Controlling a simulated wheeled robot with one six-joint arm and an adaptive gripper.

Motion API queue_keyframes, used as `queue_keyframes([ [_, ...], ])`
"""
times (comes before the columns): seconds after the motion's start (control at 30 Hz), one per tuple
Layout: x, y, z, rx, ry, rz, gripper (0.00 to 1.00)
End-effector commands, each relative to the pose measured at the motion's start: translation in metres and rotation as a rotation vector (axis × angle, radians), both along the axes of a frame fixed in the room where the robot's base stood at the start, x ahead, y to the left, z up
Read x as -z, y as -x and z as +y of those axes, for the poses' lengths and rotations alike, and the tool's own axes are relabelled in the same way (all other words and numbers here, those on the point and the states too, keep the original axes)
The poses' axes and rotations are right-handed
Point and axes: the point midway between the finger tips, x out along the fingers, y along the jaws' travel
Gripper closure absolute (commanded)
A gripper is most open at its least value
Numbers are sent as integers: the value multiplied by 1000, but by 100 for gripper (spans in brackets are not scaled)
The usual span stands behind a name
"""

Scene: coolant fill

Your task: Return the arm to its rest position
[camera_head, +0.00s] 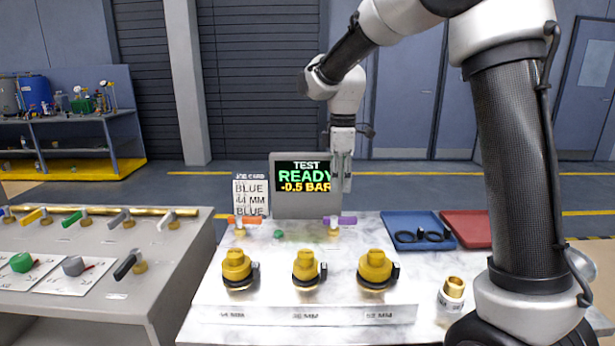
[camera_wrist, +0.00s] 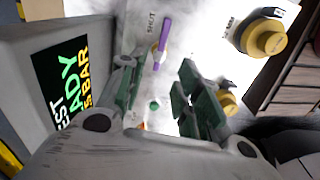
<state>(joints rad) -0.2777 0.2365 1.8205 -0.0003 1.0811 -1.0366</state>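My arm reaches in from the right in the head view, and my gripper (camera_head: 342,178) points down in front of the right edge of the display. In the wrist view my gripper (camera_wrist: 158,82) is open, with its green-padded fingers apart and nothing between them. The display (camera_head: 304,190) reads TEST READY, -0.5 BAR. Below the gripper is the purple valve handle (camera_head: 340,220); it also shows beyond the fingers in the wrist view (camera_wrist: 164,42).
Several yellow caps (camera_head: 306,270) stand along the bench front. A blue tray (camera_head: 418,231) with black rings, a red tray (camera_head: 468,228) and a brass fitting (camera_head: 454,287) are on the right. An orange handle (camera_head: 244,220) and a card (camera_head: 251,194) are left. A side bench (camera_head: 160,255) holds several valves.

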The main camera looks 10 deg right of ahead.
Motion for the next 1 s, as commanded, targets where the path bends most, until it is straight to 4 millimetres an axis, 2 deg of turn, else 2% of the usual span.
queue_keyframes([
  [0.07, 2, 0, 0, 95, -1, -1, 67],
  [0.17, 19, 17, -5, 263, 12, 30, 67],
  [0.27, 20, 48, -16, 458, 19, 39, 67],
  [0.47, 2, 115, -52, 796, -4, 0, 67],
  [0.7, -18, 208, -97, 1133, -86, -93, 67],
  [0.8, -21, 243, -112, 1214, -130, -144, 67],
  [0.9, -24, 269, -122, 1248, -170, -198, 67],
  [1.0, -30, 284, -129, 1272, -207, -248, 67],
])
